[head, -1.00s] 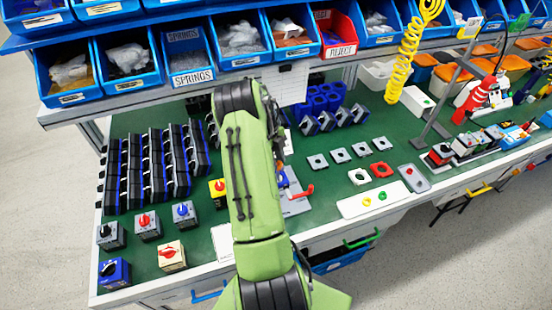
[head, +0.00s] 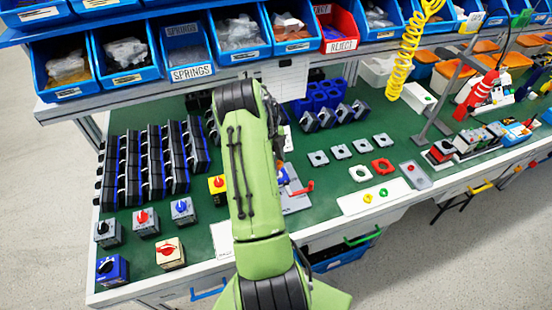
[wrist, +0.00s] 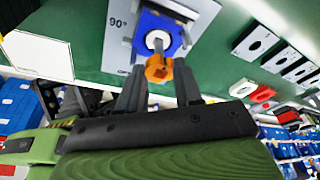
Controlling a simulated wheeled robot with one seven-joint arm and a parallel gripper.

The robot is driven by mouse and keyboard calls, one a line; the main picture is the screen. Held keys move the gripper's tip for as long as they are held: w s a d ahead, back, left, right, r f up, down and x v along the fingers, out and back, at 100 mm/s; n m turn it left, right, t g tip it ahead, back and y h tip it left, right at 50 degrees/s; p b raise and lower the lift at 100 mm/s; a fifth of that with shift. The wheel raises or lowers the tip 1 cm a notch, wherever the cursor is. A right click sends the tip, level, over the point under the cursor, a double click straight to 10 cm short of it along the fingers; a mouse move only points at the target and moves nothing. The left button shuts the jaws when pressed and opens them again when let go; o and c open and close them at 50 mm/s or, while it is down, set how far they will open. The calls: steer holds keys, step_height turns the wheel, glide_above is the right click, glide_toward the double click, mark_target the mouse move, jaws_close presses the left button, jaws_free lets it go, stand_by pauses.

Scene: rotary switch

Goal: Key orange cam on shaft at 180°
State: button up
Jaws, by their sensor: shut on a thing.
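The orange cam (wrist: 158,69) shows in the wrist view between the fingertips of my gripper (wrist: 159,80), which is shut on it. Just above it in that view is a blue housing (wrist: 177,47) with a pale round shaft (wrist: 157,40) in its middle. The cam overlaps the housing's lower edge in the picture; I cannot tell whether it touches the shaft. The housing sits on a grey plate (wrist: 119,45) marked 90°. In the head view my arm covers the gripper and cam; part of the plate (head: 296,204) shows beside it.
Several finished switches (head: 182,210) stand left of my arm. Grey square plates (head: 341,152) and a red ring (head: 383,166) lie to the right. Blue bins (head: 190,62) hang above the back of the green bench.

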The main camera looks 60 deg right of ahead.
steer(key=shift+f+b, duration=0.45)
steer(key=shift+f, duration=0.15)
steer(key=o, duration=1.1)
steer(key=shift+r, duration=0.1)
steer(key=p+v, duration=0.1)
steer(key=v, duration=1.4)
steer(key=shift+w+r+p, duration=0.1)
steer(key=shift+r+p, duration=0.25)
